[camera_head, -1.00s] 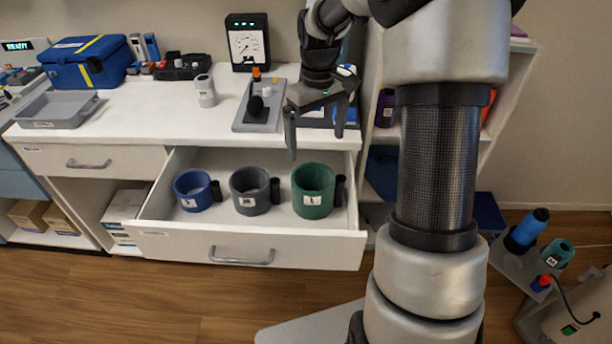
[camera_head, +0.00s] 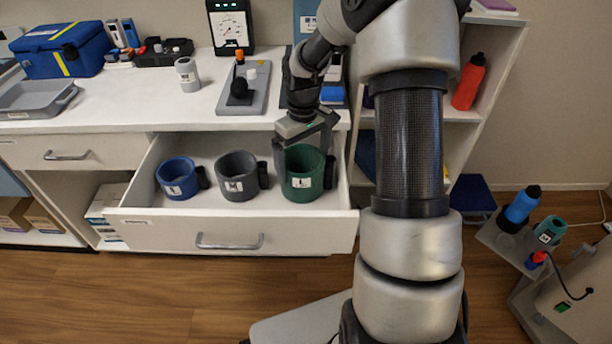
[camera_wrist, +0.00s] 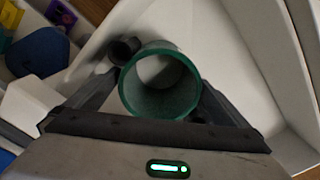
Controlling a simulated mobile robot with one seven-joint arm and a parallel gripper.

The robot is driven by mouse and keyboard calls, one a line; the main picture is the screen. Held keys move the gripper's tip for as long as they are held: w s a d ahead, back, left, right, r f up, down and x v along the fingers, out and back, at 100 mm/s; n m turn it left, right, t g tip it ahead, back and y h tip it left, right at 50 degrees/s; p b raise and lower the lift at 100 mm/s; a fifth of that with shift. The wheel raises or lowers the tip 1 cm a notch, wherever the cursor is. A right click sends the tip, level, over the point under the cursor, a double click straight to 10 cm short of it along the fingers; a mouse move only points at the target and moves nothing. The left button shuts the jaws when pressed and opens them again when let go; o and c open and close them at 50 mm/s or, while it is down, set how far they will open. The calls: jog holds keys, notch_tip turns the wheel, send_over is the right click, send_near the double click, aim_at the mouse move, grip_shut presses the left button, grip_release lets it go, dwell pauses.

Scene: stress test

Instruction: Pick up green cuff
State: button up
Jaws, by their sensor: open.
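The green cuff (camera_head: 298,193) stands upright in the open drawer, at the right end of a row of three cuffs, with a white label on its front and a small black cylinder at its right side. In the wrist view the green cuff (camera_wrist: 160,104) shows its open round top. My gripper (camera_head: 305,158) is open and reaches down over it, one finger on each side. In the wrist view my gripper (camera_wrist: 155,98) has the cuff between its fingers. Whether the fingers touch the wall is unclear, and their tips are partly hidden.
A grey cuff (camera_head: 236,184) and a blue cuff (camera_head: 177,187) stand to the left in the drawer (camera_head: 160,231). The drawer walls are close on the right and behind.

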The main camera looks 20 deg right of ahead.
notch_tip(320, 180, down, 3)
jog(key=shift+f+b, duration=0.2)
jog(key=shift+b, duration=0.15)
jog(key=shift+r, duration=0.1)
jog(key=c, duration=0.8)
notch_tip(320, 180, up, 18)
jog(key=p, duration=0.5)
jog(key=shift+c, duration=0.2)
jog(key=s+a+m, duration=0.4)
jog(key=s+a, duration=0.1)
jog(key=a, duration=0.2)
notch_tip(320, 180, up, 8)
jog(key=s+p, duration=0.2)
jog(key=p, duration=1.6)
jog(key=shift+s+r, duration=0.15)
jog(key=shift+s, duration=0.05)
